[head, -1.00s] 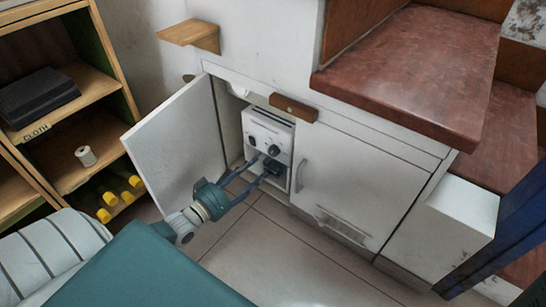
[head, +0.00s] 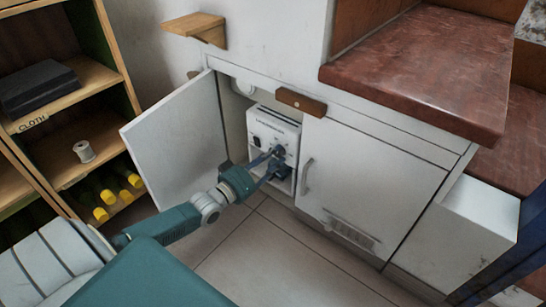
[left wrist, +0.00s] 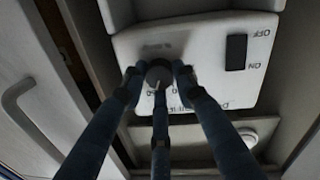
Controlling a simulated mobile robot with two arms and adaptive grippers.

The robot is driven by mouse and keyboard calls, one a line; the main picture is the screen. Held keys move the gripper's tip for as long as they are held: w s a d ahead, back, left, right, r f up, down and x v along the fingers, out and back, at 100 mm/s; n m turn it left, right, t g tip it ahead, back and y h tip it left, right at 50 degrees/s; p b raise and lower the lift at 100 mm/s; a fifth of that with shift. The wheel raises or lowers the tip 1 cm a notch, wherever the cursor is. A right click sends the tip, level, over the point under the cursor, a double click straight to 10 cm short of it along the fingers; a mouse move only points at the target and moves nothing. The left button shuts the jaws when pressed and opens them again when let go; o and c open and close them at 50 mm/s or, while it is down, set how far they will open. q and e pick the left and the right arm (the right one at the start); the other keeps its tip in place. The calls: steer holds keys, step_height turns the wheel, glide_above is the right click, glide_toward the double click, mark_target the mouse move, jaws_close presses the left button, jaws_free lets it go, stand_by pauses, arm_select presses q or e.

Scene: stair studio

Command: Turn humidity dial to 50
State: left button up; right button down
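The white humidifier box (head: 262,127) stands in the open cabinet, its front facing me. It carries the dark round dial (left wrist: 158,73), with a pale pointer mark, and a black ON/OFF switch (left wrist: 236,52). In the left wrist view the lettering is upside down, and fingers hide part of the scale. My left gripper (head: 277,162) reaches into the cabinet at the box front. Its fingers (left wrist: 159,85) are spread around the dial, one on each side and one below in the left wrist view. Narrow gaps seem to show; contact is unclear. My right gripper is not in view.
A closed door with a handle (head: 307,176) is close on the right. A brown wooden block (head: 301,103) sits above the opening. Shelves (head: 70,120) stand at far left.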

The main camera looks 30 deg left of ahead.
arm_select(q)
steer(key=c, duration=0.3)
steer(key=shift+m+p, duration=0.8)
steer(key=shift+p, duration=0.25)
steer(key=o, duration=1.1)
steer(key=shift+s+a, duration=0.3)
steer(key=shift+s, duration=1.7)
steer(key=shift+s+a, duration=0.3)
steer(key=shift+s, duration=1.7)
steer(key=shift+s+a, duration=0.3)
steer(key=shift+s, duration=1.7)
